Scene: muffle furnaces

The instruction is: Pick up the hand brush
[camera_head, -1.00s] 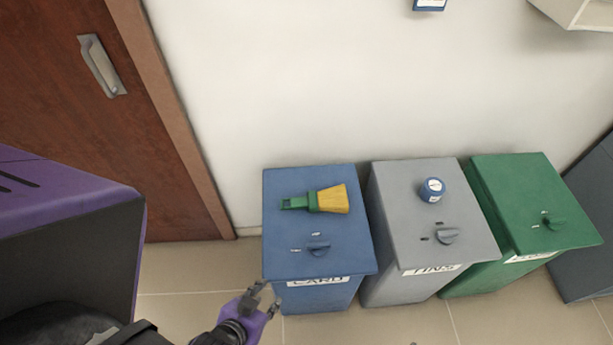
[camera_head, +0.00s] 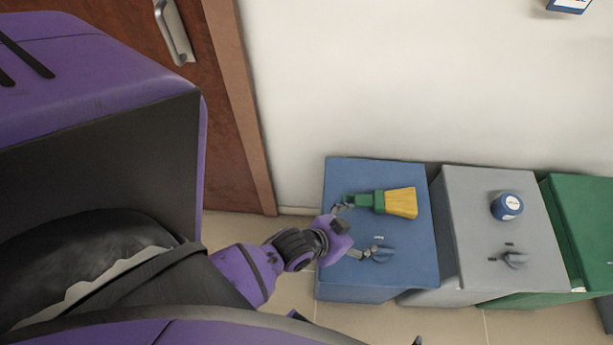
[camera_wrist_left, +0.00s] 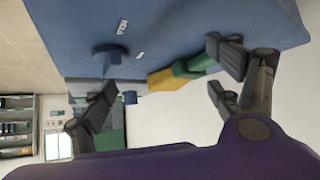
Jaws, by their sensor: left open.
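The hand brush (camera_head: 402,203) has a green handle and yellow bristles. It lies flat on the lid of the blue bin (camera_head: 345,172), bristles to the right. In the left wrist view the brush (camera_wrist_left: 168,79) shows between my fingers and farther off, partly behind one finger. My left gripper (camera_head: 356,232) is open and empty at the left side of the lid. One fingertip is close to the handle's left end; I cannot tell whether it touches.
A grey bin (camera_head: 465,185) with a round blue-and-white container (camera_head: 507,206) and a green bin (camera_head: 585,200) stand to the right. The white wall (camera_head: 400,90) is behind; a brown door (camera_head: 230,130) is at left.

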